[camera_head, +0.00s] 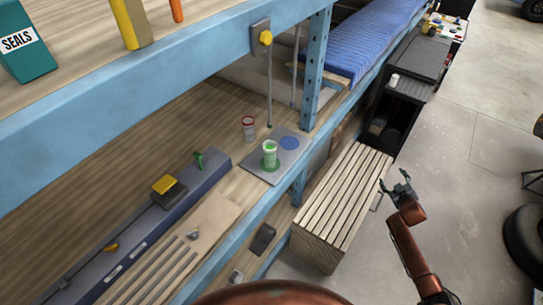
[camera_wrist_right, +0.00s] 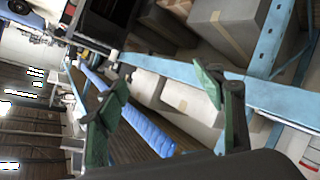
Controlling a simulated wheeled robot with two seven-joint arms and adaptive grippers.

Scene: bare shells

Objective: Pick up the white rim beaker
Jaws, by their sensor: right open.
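A small beaker with a pale white rim and green on its body (camera_head: 270,153) stands upright on a green spot of a grey plate (camera_head: 259,170) on the wooden shelf. A similar beaker with a red rim (camera_head: 249,128) stands just behind it, off the plate. My right gripper (camera_head: 399,184) is open and empty, over the floor side to the right of the slatted wooden box, well apart from both beakers. Its two green fingers are spread in the right wrist view (camera_wrist_right: 163,100), where I make out no beaker. My left gripper is not in view.
A blue disc (camera_head: 289,143) marks the plate beside the beaker. A blue upright post (camera_head: 313,70) and the blue shelf edge stand near it. A slatted wooden box (camera_head: 342,198) lies between my right gripper and the shelf. A long blue-grey rail (camera_head: 150,225) lies left.

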